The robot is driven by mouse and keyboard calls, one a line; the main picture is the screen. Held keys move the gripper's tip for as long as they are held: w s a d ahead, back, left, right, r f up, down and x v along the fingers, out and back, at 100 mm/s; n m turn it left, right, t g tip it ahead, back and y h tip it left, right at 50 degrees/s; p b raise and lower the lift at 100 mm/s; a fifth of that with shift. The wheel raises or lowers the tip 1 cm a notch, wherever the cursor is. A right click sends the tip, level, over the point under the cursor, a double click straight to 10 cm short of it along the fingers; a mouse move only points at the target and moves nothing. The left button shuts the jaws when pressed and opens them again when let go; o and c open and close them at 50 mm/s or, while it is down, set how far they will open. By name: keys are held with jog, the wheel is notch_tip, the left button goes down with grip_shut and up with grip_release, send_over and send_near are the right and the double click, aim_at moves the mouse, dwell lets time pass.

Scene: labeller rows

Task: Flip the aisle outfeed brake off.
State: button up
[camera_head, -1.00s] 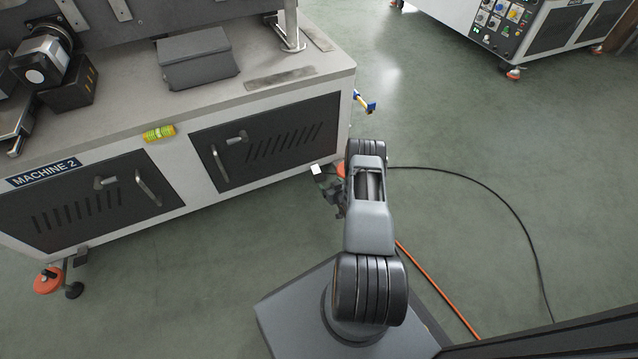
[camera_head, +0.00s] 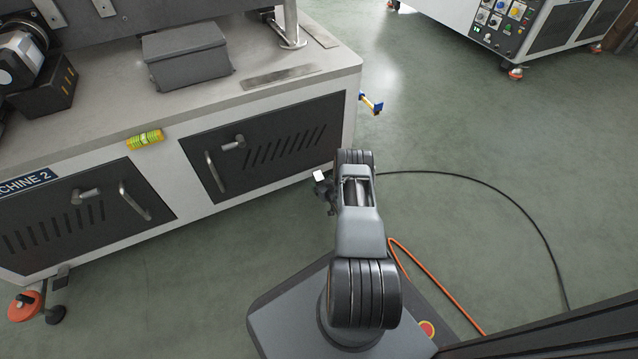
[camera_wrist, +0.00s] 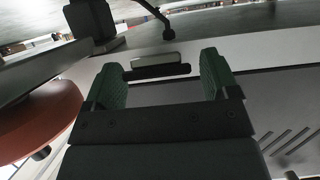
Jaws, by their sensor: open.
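My gripper (camera_wrist: 159,66) is open in the wrist view, with its two green fingers apart. A short dark bar with a pale top (camera_wrist: 155,62) shows between the fingertips; it may be the brake pedal, but I cannot tell its setting or whether a finger touches it. A large orange-red caster wheel (camera_wrist: 38,125) is close on the left of the wrist view. In the head view, my gripper (camera_head: 326,196) is low beside the right end of Machine 2 (camera_head: 255,95), partly behind my arm. My arm hides the caster at that corner.
Another orange caster (camera_head: 24,306) stands under the machine's left end. A black cable (camera_head: 500,195) and an orange hose (camera_head: 440,285) lie on the floor to the right. A second machine (camera_head: 545,30) stands at the back right. Open green floor lies between.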

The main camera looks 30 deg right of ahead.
jog(key=shift+w+f, duration=0.1)
jog(key=shift+w, duration=0.2)
